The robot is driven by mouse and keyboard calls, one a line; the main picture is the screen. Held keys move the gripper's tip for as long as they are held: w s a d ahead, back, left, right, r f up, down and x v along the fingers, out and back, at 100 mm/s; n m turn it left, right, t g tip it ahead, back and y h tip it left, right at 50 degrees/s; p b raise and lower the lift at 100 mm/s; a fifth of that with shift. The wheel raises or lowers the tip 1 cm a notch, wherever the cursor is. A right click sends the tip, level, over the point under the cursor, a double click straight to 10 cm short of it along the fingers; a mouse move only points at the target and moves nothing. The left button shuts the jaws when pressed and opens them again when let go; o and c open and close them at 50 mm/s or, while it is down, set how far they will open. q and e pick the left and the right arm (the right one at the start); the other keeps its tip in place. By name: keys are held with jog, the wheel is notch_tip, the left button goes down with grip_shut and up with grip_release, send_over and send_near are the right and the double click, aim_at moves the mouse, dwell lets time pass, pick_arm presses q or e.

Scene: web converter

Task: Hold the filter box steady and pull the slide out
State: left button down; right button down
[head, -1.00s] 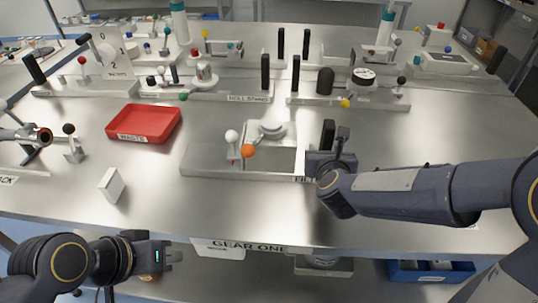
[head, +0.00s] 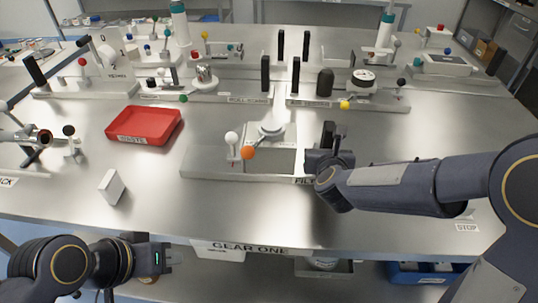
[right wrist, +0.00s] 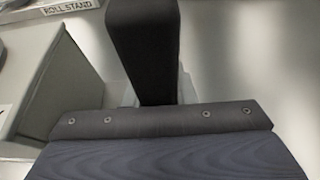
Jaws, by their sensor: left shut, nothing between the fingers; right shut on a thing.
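The filter box (head: 205,171) is a low grey metal box on the table, in the middle of the head view. Its front label is partly hidden by my right gripper. A white knob (head: 232,138) and an orange knob (head: 248,153) stand at its left part, with a round metal piece (head: 271,129) behind. My right gripper (head: 318,160) is at the box's right end, shut on a black upright handle (head: 328,134); the handle also fills the right wrist view (right wrist: 145,50). I cannot tell how far the slide is out. My left gripper (head: 164,257) is shut and empty, below the table's front edge, apart from the box.
A red tray (head: 145,125) and a small white block (head: 111,187) lie left of the box. Fixtures with black posts (head: 265,74) stand behind it. The table in front of the box is clear. A blue bin (head: 430,272) is below at right.

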dwell(0.3)
jog(key=shift+r, duration=0.15)
jog(key=shift+w, duration=0.1)
jog(key=shift+f+b, duration=0.4)
jog(key=shift+b, duration=0.15)
